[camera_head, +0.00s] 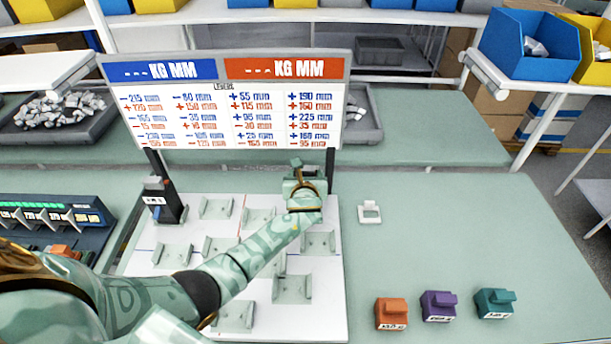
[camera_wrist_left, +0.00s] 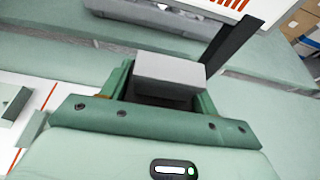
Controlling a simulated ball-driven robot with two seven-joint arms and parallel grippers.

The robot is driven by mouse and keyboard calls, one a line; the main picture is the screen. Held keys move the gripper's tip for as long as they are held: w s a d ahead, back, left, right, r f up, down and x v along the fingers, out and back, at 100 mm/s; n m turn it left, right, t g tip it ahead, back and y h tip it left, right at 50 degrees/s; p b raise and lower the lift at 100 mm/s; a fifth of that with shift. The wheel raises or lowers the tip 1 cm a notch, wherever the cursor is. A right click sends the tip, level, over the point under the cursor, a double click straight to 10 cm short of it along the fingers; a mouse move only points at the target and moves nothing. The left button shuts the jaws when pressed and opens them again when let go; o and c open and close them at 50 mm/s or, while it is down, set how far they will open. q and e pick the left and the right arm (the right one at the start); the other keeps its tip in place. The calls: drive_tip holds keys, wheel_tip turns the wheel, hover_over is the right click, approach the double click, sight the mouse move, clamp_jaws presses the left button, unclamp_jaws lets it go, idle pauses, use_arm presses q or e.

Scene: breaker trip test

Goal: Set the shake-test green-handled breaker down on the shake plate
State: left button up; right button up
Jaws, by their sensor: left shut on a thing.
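My left gripper (camera_head: 302,186) reaches over the right part of the white plate (camera_head: 219,278), near the foot of the sign. In the left wrist view, its green fingers (camera_wrist_left: 168,82) are shut around a grey-faced block (camera_wrist_left: 170,72) with a dark part below. I cannot tell the colour of its handle. In the head view the gripper and arm mostly hide it, and I cannot tell whether it touches the plate. Several pale cradles (camera_head: 292,289) stand on the plate. A teal block with a raised handle (camera_head: 494,303) sits on the table at the right. My right gripper is not in view.
An orange block (camera_head: 391,313) and a purple block (camera_head: 438,305) sit left of the teal one. A small white fitting (camera_head: 370,212) lies on the table. A dark grey-topped unit (camera_head: 164,203) stands on the plate's left. The sign (camera_head: 236,110) rises behind. The right table is mostly clear.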

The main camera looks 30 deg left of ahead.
use_arm(q)
drive_tip(key=shift+f, duration=0.15)
drive_tip(key=o, duration=1.7)
drive_tip(key=shift+s+f, duration=0.1)
drive_tip(key=p+v, duration=0.3)
drive_tip(key=v, duration=1.3)
drive_tip(key=shift+r, duration=0.2)
drive_tip(key=shift+p, duration=0.3)
